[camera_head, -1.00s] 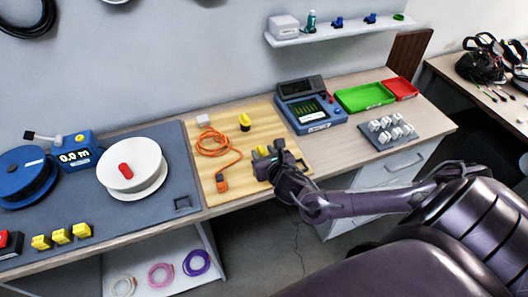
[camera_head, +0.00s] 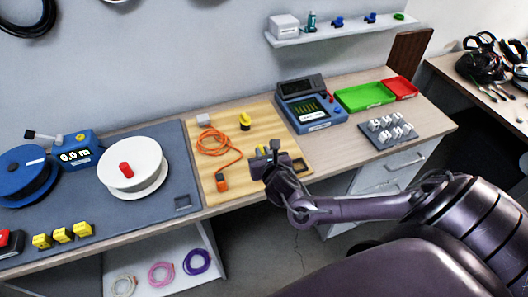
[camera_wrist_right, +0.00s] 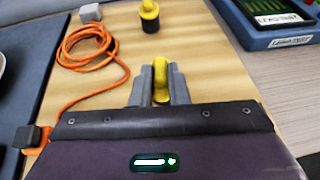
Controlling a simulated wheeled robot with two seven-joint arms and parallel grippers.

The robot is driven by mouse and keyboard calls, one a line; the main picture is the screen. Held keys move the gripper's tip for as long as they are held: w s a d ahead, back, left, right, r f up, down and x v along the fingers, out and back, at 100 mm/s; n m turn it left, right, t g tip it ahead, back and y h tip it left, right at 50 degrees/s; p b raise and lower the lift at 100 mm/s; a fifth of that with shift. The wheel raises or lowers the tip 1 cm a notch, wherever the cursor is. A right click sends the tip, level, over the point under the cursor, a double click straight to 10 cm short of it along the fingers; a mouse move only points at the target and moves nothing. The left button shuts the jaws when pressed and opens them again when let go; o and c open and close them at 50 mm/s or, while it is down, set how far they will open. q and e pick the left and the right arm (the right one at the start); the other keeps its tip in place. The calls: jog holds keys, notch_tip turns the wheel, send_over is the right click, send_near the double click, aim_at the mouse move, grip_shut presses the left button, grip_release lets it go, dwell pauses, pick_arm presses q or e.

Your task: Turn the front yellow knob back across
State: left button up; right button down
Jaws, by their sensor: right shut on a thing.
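The front yellow knob (camera_wrist_right: 161,70) is between the two grey fingers of my right gripper (camera_wrist_right: 161,88) in the wrist view, with the fingers pressed on its sides. In the head view, my right gripper (camera_head: 270,155) is over the front right part of the wooden board (camera_head: 226,183), hiding most of this knob. A second yellow knob (camera_head: 245,121) on a dark base stands farther back on the board, and it also shows in the wrist view (camera_wrist_right: 149,14). My left gripper is not in view.
An orange cable (camera_head: 213,143) lies coiled on the board, left of my gripper, between a grey block (camera_head: 203,120) and an orange-black connector (camera_head: 222,183). A blue tester (camera_head: 312,110) stands behind right. A reel mat (camera_head: 180,180) is to the left.

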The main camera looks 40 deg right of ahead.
jog(key=shift+w+a+r+m+h+p, duration=0.1)
jog(key=shift+a+r+m+h+p, duration=0.05)
jog(key=shift+m+h+p, duration=0.25)
jog(key=m+g+h+p, duration=0.1)
jog(key=p, duration=0.2)
jog(key=m+g+h+p, duration=0.1)
jog(key=m+h+p, duration=0.1)
jog(key=p, duration=0.2)
jog(key=a+m+g+h+p, duration=0.1)
jog(key=p, duration=0.2)
jog(key=shift+w+r+m+g+p, duration=0.3)
jog(key=shift+w, duration=0.05)
jog(key=shift+f+m+g+h+p, duration=0.1)
jog(key=shift+m+g+h+p, duration=0.2)
jog(key=shift+m+g+h, duration=0.15)
jog(key=shift+w+a+f+m+g+h, duration=0.1)
jog(key=shift+w+f+m+g+h, duration=0.2)
jog(key=shift+m+g+h, duration=0.4)
jog(key=shift+w+r+m+g+h, duration=0.1)
jog(key=shift+m+g+h, duration=0.25)
jog(key=shift+m+g, duration=0.4)
jog(key=m+g+b, duration=0.2)
jog(key=b, duration=0.1)
jog(key=shift+w+f+h, duration=0.2)
jog(key=shift+h, duration=0.2)
jog(key=shift+r+m+g+b, duration=0.1)
jog(key=shift+m+g+b, duration=0.45)
jog(key=shift+b, duration=0.2)
jog(key=shift+g, duration=0.25)
